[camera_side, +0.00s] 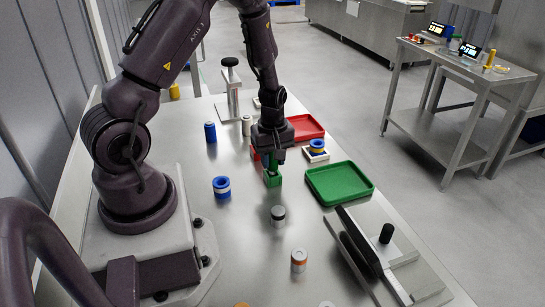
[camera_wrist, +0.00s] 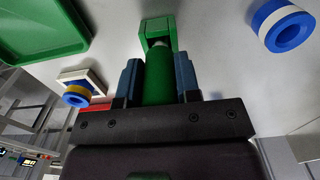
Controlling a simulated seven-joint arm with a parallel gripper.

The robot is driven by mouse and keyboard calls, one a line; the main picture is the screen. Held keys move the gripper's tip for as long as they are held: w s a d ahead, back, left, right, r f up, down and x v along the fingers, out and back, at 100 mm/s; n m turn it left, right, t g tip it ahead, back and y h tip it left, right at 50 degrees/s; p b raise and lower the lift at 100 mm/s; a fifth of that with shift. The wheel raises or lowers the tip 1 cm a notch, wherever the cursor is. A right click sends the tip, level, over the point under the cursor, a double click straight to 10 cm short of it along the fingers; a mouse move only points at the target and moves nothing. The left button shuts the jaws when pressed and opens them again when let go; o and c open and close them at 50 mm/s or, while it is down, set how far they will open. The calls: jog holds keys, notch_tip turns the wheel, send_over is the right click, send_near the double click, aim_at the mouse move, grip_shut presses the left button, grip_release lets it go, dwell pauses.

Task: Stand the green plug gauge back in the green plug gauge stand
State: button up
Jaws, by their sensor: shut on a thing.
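The green plug gauge (camera_wrist: 159,82) is a green cylinder with a paler tip, held between the two blue-grey fingers of my gripper (camera_wrist: 159,72). In the side view my gripper (camera_side: 271,157) points down, and a strip of the green gauge (camera_side: 271,163) shows beneath it. The green plug gauge stand (camera_side: 273,181) is a small green block on the steel table, directly below the gauge. In the wrist view the stand (camera_wrist: 158,27) lies just past the gauge's tip. I cannot tell whether the tip is inside the stand or just above it.
A green tray (camera_side: 340,183) lies close on the right, with a red tray (camera_side: 305,127) behind. A blue-and-yellow ring (camera_side: 317,146) sits on a white-edged stand. A blue-and-white ring (camera_side: 222,188) is left, a grey-black cylinder (camera_side: 278,216) in front, a blue cylinder (camera_side: 210,132) behind.

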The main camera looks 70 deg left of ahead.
jog(key=o, duration=1.1)
notch_tip(320, 180, up, 13)
jog(key=shift+f, duration=0.1)
jog(key=shift+m, duration=0.3)
jog(key=shift+s+d+m, duration=0.2)
jog(key=shift+s+m, duration=0.15)
jog(key=shift+m, duration=0.25)
jog(key=s+d+r+m+t, duration=0.2)
jog(key=s+d+r+m, duration=0.1)
jog(key=d+r+m, duration=0.2)
jog(key=s+d+r+m+t, duration=0.1)
jog(key=s+d+r+m, duration=0.2)
jog(key=d+r+m, duration=0.2)
jog(key=s+d+r+m+t, duration=0.2)
jog(key=s+d+r+m, duration=0.1)
jog(key=d+r+m, duration=0.3)
jog(key=shift+s+d+r+t, duration=0.1)
jog(key=shift+d+r+t, duration=0.2)
jog(key=shift+r, duration=0.1)
